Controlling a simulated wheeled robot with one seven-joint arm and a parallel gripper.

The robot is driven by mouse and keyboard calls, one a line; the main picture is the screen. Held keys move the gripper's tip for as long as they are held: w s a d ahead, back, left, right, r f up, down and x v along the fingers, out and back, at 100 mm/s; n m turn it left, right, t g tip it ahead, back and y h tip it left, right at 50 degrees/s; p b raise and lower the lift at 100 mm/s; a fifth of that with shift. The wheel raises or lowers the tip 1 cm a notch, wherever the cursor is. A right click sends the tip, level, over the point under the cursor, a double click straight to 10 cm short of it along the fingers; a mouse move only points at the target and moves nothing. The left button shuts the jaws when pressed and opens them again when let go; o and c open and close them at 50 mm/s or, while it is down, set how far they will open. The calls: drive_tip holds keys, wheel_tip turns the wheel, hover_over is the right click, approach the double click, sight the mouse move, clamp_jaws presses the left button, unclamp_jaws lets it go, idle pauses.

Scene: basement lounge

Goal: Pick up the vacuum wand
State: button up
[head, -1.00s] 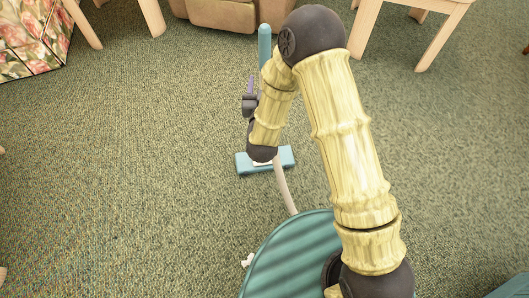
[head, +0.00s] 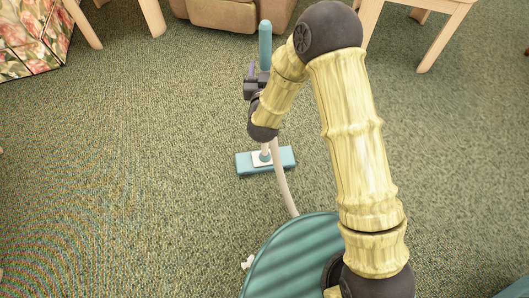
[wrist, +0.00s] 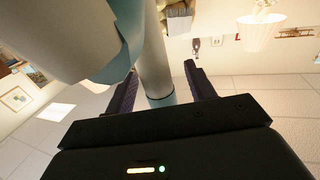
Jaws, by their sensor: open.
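The vacuum wand (head: 265,46) stands upright on the carpet in the head view, with a teal handle on top and a flat teal floor head (head: 280,161) at the bottom. My arm hides its middle. My gripper (head: 254,82) is beside the wand just below the handle, partly hidden by my wrist. In the wrist view, my gripper (wrist: 161,74) is open, with dark fingers on either side of the pale tube of the wand (wrist: 153,62). A teal band shows low on the tube. I cannot tell whether a finger touches it.
A pale hose (head: 283,185) runs from the floor head toward my base. A brown armchair (head: 225,14) and pale wooden furniture legs (head: 442,40) stand at the back. A floral-patterned piece (head: 28,38) is at the far left. Open green carpet (head: 130,190) lies at the left.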

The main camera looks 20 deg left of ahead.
sight(265, 44)
drive_tip(key=shift+d, duration=0.1)
clamp_jaws()
drive_tip(key=shift+w, duration=0.1)
drive_tip(key=shift+r, duration=0.1)
wheel_tip(265, 44, up, 10)
drive_tip(key=p, duration=0.4)
idle(0.7)
